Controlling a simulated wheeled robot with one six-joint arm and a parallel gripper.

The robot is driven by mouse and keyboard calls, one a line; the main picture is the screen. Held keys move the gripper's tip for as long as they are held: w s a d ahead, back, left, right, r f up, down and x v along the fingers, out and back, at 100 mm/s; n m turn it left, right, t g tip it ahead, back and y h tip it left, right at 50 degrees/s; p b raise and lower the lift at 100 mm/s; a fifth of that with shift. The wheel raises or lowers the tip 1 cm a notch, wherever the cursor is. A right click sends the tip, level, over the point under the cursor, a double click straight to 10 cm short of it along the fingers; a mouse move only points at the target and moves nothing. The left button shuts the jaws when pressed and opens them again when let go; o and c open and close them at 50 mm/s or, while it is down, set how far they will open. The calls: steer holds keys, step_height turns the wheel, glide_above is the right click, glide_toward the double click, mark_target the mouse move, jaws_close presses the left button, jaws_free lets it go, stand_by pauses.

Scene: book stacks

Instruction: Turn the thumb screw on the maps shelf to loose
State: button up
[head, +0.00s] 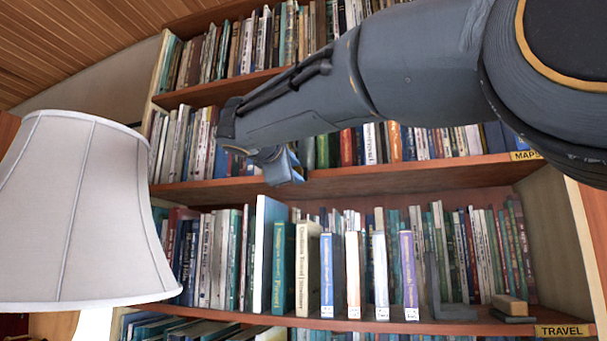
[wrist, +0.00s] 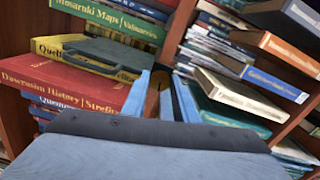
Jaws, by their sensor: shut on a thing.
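The maps shelf (head: 425,178) is a reddish wooden board with a yellow MAPS label (head: 525,156) at its right end. My gripper (head: 287,170) is at the front edge of this board, left of its middle. In the wrist view, the two blue fingers of my gripper (wrist: 160,97) are close together at the shelf's edge. A small brownish part, seemingly the thumb screw (wrist: 152,101), shows between them. It is mostly hidden by the fingers, so its turn position cannot be read. In the head view, my arm and gripper hide the screw.
Books fill the shelves above and below. A TRAVEL label (head: 562,331) marks the lower shelf, where upright books (head: 353,275) and a grey bookend (head: 447,300) stand. A white lamp shade (head: 85,215) is at left. Books (wrist: 75,90) are close to my gripper on both sides.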

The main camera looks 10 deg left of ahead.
stand_by(0.4)
steer(key=o, duration=1.1)
steer(key=shift+c, duration=0.2)
steer(key=shift+s, duration=0.1)
steer(key=s+b, duration=0.3)
steer(key=s, duration=0.4)
steer(key=shift+s+a, duration=0.3)
